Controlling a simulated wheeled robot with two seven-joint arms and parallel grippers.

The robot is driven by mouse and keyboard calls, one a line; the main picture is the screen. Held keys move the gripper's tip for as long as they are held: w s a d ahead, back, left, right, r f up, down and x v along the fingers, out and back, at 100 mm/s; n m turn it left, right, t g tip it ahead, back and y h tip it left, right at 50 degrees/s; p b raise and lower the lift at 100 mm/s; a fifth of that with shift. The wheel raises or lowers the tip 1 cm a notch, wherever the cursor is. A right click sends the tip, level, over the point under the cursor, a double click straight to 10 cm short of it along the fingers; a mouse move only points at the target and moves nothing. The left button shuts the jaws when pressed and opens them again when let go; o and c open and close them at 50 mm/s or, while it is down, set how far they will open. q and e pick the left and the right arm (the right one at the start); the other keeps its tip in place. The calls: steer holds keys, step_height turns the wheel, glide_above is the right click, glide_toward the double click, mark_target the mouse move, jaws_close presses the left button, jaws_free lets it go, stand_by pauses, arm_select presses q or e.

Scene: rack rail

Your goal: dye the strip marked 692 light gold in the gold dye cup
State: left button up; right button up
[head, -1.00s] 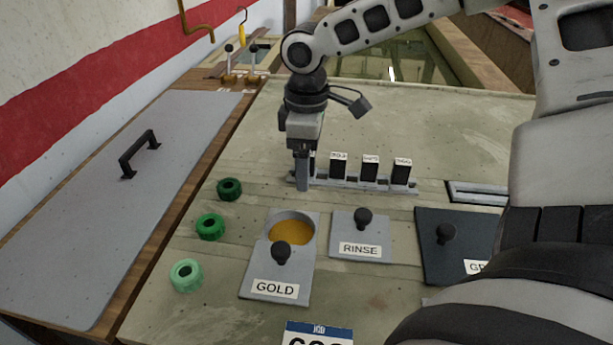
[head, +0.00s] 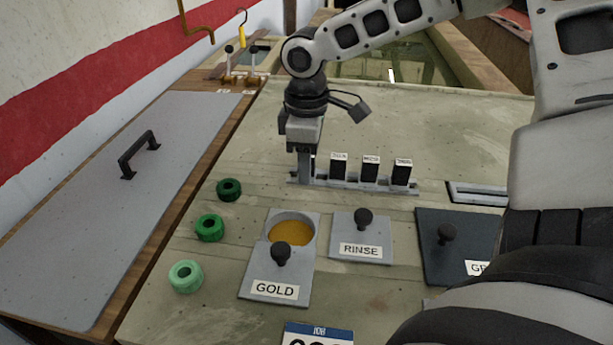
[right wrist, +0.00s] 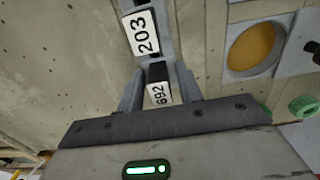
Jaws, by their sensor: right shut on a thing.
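My right gripper (head: 305,175) is at the left end of the strip rack (head: 353,186), pointing down. In the right wrist view its two fingers (right wrist: 158,82) stand on either side of the strip marked 692 (right wrist: 159,93), and it is shut on that strip. The strip is still at its place in line with the rack; in the head view the gripper hides it. The gold dye cup (head: 293,233) shows amber dye. Its grey lid (head: 262,274), labelled GOLD with a black knob, sits pulled toward the front, leaving the cup uncovered. My left gripper is not in view.
A strip marked 203 (right wrist: 145,34) stands beside the held one; several black strips fill the rack. A RINSE lid (head: 347,222) and a dark lid (head: 430,258) are closed. Several green rings (head: 209,228) lie left of the gold cup. A job card (head: 318,333) lies in front.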

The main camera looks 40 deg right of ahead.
stand_by(0.3)
